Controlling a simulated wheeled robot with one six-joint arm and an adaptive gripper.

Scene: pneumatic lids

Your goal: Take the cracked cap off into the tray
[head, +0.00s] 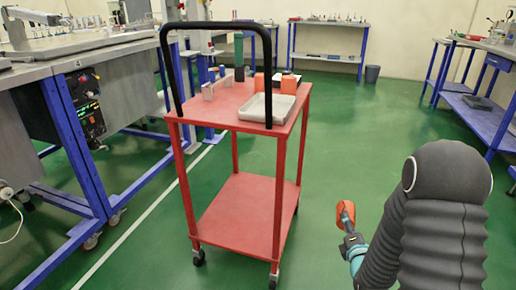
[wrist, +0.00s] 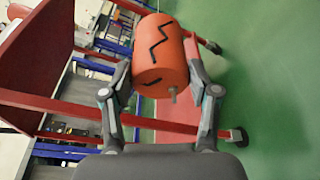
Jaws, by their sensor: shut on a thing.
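The cracked cap (head: 346,211) is orange, with black zigzag crack lines that show in the wrist view (wrist: 160,52). My gripper (head: 349,229) is shut on it, one finger on each side, and holds it in the air right of the red cart. In the wrist view the fingers of my gripper (wrist: 163,80) press on its sides, and a small grey stub sticks out of its near end. The light grey tray (head: 267,119) lies on the cart's top near the right front corner, up and left of my gripper, and nothing shows inside it.
Green floor (head: 345,130) is clear right of the cart.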

